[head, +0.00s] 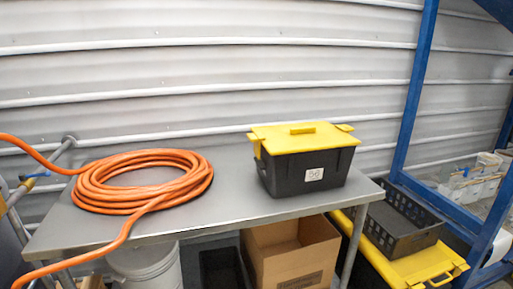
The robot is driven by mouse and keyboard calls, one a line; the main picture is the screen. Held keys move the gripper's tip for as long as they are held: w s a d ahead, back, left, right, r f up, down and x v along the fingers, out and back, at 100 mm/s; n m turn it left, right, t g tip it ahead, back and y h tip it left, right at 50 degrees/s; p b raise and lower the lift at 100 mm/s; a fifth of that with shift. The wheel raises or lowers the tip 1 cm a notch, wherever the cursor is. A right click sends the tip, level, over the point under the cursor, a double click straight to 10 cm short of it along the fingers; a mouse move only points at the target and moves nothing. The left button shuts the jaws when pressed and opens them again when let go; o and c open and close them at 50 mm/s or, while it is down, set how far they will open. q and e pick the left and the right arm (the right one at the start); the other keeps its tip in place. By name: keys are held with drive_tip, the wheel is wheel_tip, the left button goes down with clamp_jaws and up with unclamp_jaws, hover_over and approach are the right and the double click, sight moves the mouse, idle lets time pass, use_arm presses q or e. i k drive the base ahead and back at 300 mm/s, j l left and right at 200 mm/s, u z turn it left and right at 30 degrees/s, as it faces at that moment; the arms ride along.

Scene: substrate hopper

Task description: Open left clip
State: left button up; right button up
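A black box (309,172) with a yellow lid (305,137) sits on the grey metal table, right of its middle. The lid is on and has a raised yellow handle on top. The yellow left clip (256,148) is at the lid's left end and hangs down against the box's side; it looks closed, but it is small in view. Neither of my grippers is in view.
A coiled orange hose (143,181) covers the left of the table (232,200), with one length hanging over the front edge. Bare table lies between hose and box. A cardboard box (290,262) stands below; a black crate (402,222) and blue posts (414,85) are at right.

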sight(256, 137)
drive_tip(key=i+l+u, duration=0.35)
drive_tip(key=l, duration=0.3)
drive_tip(key=i+l+u, duration=0.15)
drive_tip(key=l, duration=0.2)
drive_tip(key=i+l+u, duration=0.2)
drive_tip(key=l, duration=0.15)
drive_tip(key=i+l+u, duration=0.15)
drive_tip(key=l, duration=0.25)
drive_tip(key=l+u, duration=0.2)
drive_tip(key=l, duration=0.2)
